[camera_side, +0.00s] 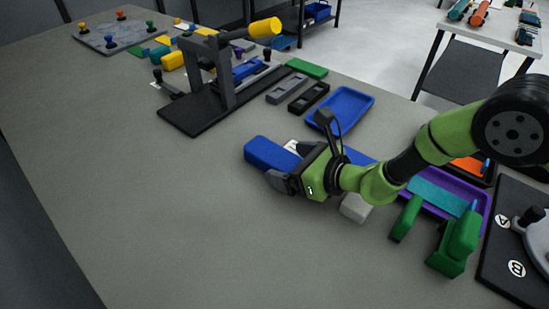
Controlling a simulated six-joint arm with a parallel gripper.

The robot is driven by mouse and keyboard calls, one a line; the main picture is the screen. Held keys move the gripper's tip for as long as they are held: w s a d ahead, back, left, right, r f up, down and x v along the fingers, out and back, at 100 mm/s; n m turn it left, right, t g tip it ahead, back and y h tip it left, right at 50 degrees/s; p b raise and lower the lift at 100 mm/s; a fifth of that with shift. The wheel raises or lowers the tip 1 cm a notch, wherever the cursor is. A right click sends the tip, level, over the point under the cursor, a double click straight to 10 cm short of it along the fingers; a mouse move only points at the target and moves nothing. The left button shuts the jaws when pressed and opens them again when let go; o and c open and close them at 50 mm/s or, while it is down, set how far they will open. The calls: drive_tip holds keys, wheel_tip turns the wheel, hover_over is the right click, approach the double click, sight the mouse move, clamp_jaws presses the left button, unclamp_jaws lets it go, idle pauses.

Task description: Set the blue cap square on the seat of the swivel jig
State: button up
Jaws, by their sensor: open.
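A long blue block with rounded edges (268,154), which looks like the blue cap, lies on the grey table near the middle. My green gripper (286,170) is low over it, with its dark fingers open around or beside the block. Whether they touch it is not clear. The gripper hides part of the block, and more blue shows behind the gripper. At the right edge a dark plate with round white letter marks and a grey part with a black knob (534,218) looks like the swivel jig. It is cut off by the frame, and its seat cannot be made out.
A lever press with a yellow handle (264,28) stands at the back. A blue tray (341,107), a purple tray (470,187), green blocks (450,256) and a pale block (355,207) lie around my arm. The table's front left is clear.

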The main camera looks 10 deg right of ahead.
drive_tip(key=shift+w+a+f, duration=0.15)
drive_tip(key=shift+w+a, duration=0.1)
drive_tip(key=c, duration=1.1)
